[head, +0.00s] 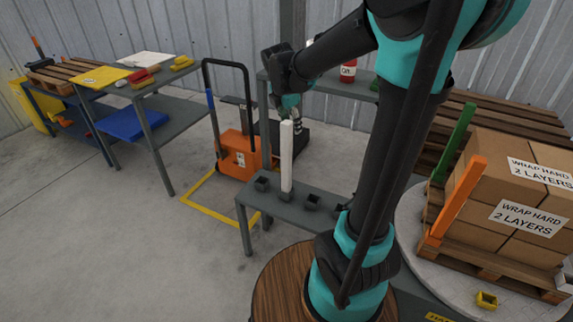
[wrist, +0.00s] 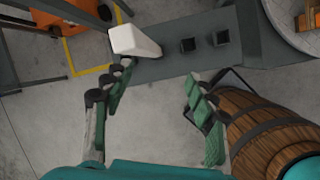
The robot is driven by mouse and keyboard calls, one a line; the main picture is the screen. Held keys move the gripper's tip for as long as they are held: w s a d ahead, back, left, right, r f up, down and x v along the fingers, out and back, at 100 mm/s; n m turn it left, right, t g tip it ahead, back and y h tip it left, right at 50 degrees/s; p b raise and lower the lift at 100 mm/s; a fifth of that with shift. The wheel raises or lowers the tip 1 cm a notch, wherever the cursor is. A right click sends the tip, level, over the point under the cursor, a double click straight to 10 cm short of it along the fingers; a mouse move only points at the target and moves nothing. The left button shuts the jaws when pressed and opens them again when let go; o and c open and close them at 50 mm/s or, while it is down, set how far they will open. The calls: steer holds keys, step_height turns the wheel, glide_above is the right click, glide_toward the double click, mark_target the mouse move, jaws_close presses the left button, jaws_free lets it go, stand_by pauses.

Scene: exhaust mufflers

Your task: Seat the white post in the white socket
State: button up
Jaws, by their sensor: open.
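The white post (head: 287,158) stands upright on a low grey bench, its foot at a dark holder. In the wrist view the post (wrist: 135,42) shows from above, just beyond the left finger. My gripper (wrist: 158,74) is open with nothing between its fingers.
A turntable (head: 411,218) bears a pallet of boxes with green (head: 455,142) and orange (head: 459,200) uprights. A yellow socket (head: 486,300) sits at its front. A wooden barrel (wrist: 262,128) stands nearby.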

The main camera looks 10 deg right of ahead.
mark_target(287, 130)
steer(key=w+a+r+n, duration=0.2)
steer(key=w+n, duration=0.2)
steer(key=n, duration=0.1)
steer(key=shift+h, duration=0.4)
steer(key=x, duration=1.1)
steer(key=shift+w+f, duration=0.35)
steer(key=shift+a+x, duration=0.2)
steer(key=shift+x, duration=1.1)
steer(key=shift+a+x, duration=0.25)
steer(key=shift+x, duration=1.1)
jaws_close()
